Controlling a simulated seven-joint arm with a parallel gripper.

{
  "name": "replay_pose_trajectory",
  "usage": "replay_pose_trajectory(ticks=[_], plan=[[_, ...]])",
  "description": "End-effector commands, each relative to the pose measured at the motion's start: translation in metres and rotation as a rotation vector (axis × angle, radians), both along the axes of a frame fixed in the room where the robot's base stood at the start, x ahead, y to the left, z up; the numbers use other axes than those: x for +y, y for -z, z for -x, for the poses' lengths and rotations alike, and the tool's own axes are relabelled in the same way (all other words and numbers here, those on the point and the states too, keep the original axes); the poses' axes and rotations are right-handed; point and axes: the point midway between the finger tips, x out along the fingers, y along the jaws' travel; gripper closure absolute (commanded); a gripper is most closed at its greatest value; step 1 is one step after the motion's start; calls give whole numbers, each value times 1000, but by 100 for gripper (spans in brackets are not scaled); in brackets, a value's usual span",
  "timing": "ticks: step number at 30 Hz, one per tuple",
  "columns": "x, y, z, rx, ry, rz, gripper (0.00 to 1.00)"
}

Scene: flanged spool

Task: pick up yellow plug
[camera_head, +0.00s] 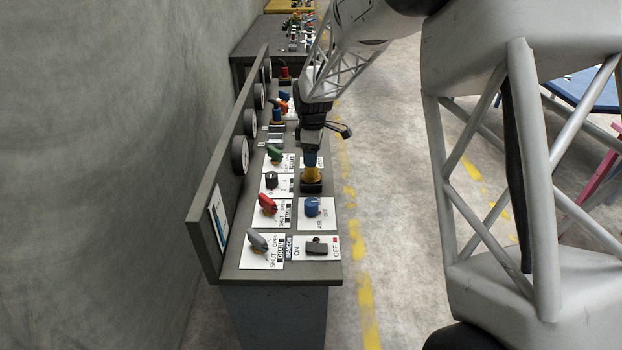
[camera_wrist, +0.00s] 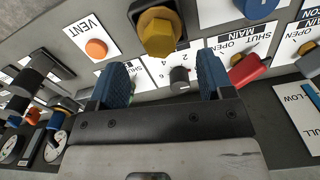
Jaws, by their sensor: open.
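The yellow plug (camera_head: 311,174) stands on a dark base on the right side of the console top in the head view. In the wrist view it shows a yellow hexagonal head (camera_wrist: 157,30) near the top middle. I cannot tell the exact height gap.
A red-handled valve (camera_head: 267,204), a green handle (camera_head: 274,154), a black knob (camera_head: 271,180) and a blue knob (camera_head: 312,206) stand close around. An orange VENT button (camera_wrist: 96,48) lies left in the wrist view. An upright panel (camera_head: 205,222) borders the console's left.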

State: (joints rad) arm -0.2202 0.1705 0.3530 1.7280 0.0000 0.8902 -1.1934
Motion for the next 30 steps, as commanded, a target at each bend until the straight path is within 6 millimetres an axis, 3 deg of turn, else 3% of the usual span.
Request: replay_pose_trajectory(ticks=[5,17,30], plan=[[0,12,0,0,0,0,26],[0,15,0,0,0,0,26],[4,58,-2,2,0,1,26]])
